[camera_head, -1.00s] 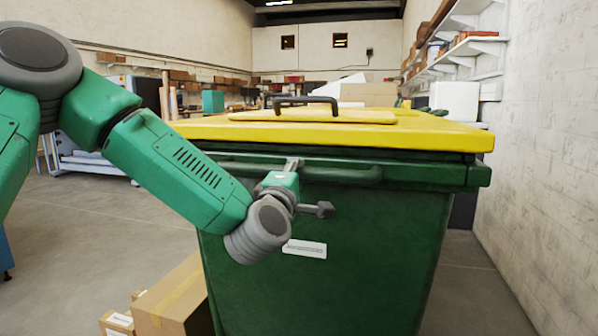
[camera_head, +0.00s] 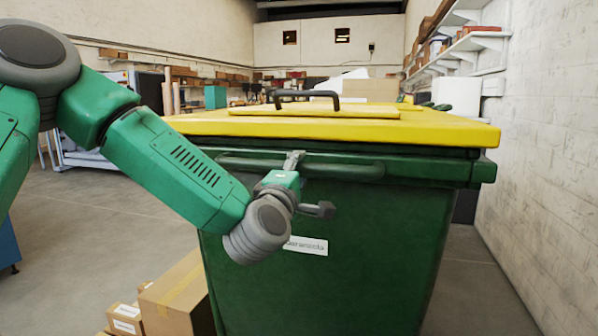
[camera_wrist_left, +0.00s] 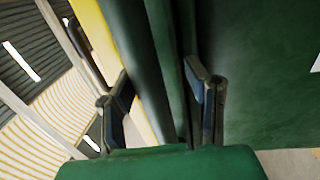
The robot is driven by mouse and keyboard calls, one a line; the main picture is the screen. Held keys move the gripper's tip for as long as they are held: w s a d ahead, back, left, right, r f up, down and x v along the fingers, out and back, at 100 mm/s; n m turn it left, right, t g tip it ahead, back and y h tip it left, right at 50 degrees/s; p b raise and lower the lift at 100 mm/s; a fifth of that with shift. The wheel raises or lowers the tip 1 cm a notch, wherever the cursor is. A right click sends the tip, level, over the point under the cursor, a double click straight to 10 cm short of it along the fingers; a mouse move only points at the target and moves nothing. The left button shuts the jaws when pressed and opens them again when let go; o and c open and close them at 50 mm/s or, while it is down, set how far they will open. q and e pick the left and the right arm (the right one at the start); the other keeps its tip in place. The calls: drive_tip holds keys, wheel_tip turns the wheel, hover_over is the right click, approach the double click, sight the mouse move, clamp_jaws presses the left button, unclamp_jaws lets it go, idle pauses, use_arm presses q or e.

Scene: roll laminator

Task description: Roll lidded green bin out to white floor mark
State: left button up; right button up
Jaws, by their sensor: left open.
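The green bin (camera_head: 340,260) with its yellow lid (camera_head: 350,128) stands upright and close in front of me. The lid is shut and has a dark handle (camera_head: 305,96) on top. A green bar handle (camera_head: 345,170) runs along the bin's near upper edge. My left gripper (camera_head: 293,160) is at this bar, left of its middle. In the left wrist view, its two fingers (camera_wrist_left: 160,100) are apart, with dark green bin parts (camera_wrist_left: 165,50) between them; I cannot tell whether they touch. My right gripper is not in view. I see no white floor mark.
Cardboard boxes (camera_head: 175,300) stand on the floor close to the bin's left side. A white wall (camera_head: 545,160) with shelves runs along the right, with a strip of floor between. Open grey floor (camera_head: 110,220) lies to the left, with a grey machine (camera_head: 90,150) behind it.

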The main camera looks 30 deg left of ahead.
use_arm(q)
drive_tip(key=shift+r, duration=0.1)
drive_tip(key=shift+s, duration=0.2)
drive_tip(key=v, duration=0.7)
drive_tip(key=shift+f, duration=0.25)
drive_tip(key=shift+d, duration=0.1)
drive_tip(key=s+d+f+m+g+h+p, duration=0.1)
drive_tip(key=s+d+f+m+g+h, duration=0.2)
drive_tip(key=f, duration=0.6)
drive_tip(key=s+d+f+m+g+h+p, duration=0.1)
drive_tip(key=f+m+g, duration=0.1)
drive_tip(key=f+m, duration=0.45)
drive_tip(key=s+d+f+m+g+h+p, duration=0.1)
drive_tip(key=s+d+f+m+g, duration=0.15)
drive_tip(key=f, duration=0.75)
drive_tip(key=s+a+f+m+g+p, duration=0.1)
drive_tip(key=s+f+m+g, duration=0.3)
drive_tip(key=s+f, duration=0.4)
drive_tip(key=s+a+f+m+g+p, duration=0.2)
drive_tip(key=s+f+m+g, duration=0.3)
drive_tip(key=s, duration=1.2)
wheel_tip(320, 180, down, 4)
drive_tip(key=shift+s+a+r+g+y, duration=0.1)
drive_tip(key=shift+s+a+g+y, duration=0.25)
drive_tip(key=shift+g, duration=0.8)
